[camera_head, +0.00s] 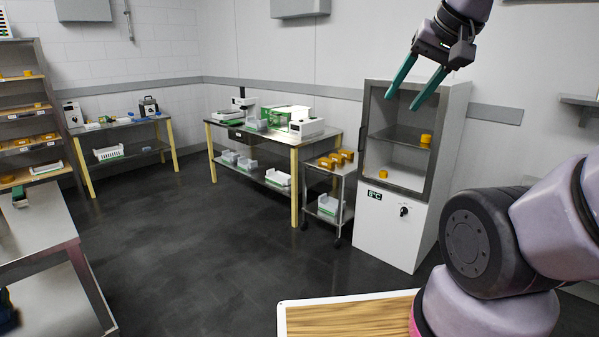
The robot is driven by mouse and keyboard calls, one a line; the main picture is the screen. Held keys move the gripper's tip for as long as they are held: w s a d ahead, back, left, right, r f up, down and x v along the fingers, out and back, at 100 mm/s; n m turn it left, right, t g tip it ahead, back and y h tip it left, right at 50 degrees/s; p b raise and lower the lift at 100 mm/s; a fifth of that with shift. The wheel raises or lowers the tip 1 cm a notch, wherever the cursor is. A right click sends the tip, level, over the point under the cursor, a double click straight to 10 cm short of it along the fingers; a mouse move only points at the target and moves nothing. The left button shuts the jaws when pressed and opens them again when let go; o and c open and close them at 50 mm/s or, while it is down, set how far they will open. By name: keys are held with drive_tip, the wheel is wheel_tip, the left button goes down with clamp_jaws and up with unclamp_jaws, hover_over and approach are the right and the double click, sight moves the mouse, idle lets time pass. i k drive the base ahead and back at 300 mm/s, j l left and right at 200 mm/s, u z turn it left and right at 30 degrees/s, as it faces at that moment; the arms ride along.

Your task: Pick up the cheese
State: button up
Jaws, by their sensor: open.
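Several cheese-like yellow-orange pieces are in view, and I cannot tell which one the task means. One small round cheese (426,140) sits on the upper shelf of the white cabinet (389,235). Another small cheese (383,174) sits lower in the same cabinet. Several orange blocks (326,163) lie on top of the small cart beside the cabinet. More yellow pieces (28,73) are on the rack at the far left. My gripper (402,102) is open and empty, with green fingers pointing down-left. It is raised high and appears in front of the cabinet's top in the picture.
A small wheeled cart (345,190) stands left of the cabinet. A workbench (293,147) with machines is behind it, and another table (120,125) stands farther left. A metal table (40,235) is at the near left. The dark floor (205,235) between is clear.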

sight(329, 163)
drive_tip(key=i+z, duration=0.35)
drive_tip(key=i, duration=1.9)
drive_tip(key=i+u, duration=0.1)
drive_tip(key=i, duration=0.4)
drive_tip(key=i+l, duration=0.15)
drive_tip(key=i, duration=0.3)
drive_tip(key=i+l+u, duration=0.15)
drive_tip(key=i, duration=0.35)
